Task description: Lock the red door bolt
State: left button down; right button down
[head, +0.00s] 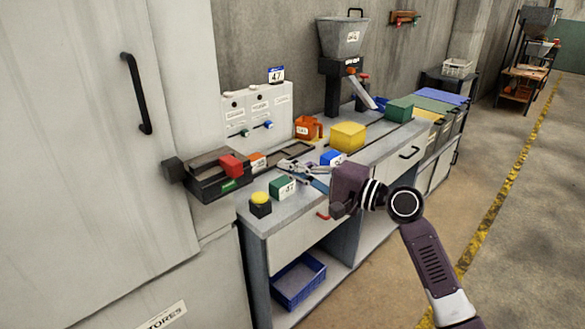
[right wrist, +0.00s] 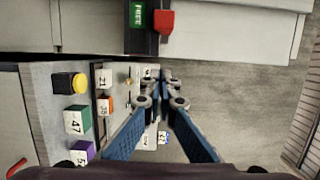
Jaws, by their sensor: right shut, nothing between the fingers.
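The door bolt is a dark housing (head: 205,178) fixed across the edge of the pale door (head: 90,150), with a red knob (head: 232,165) on it. A green label (head: 229,185) is below the knob. In the right wrist view the red knob (right wrist: 165,20) is at the top, beside the green label (right wrist: 138,14), which seems to read FREE. My right gripper (head: 284,165) is shut and empty, over the bench to the right of the bolt and apart from the knob. Its fingertips (right wrist: 160,75) also show in the right wrist view. My left gripper is out of view.
A black door handle (head: 137,95) stands out at left. Open floor (head: 520,230) lies at right.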

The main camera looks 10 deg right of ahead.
jog(key=w+a+p, duration=0.1)
jog(key=a+p, duration=0.2)
jog(key=a, duration=0.5)
jog(key=shift+w, duration=0.3)
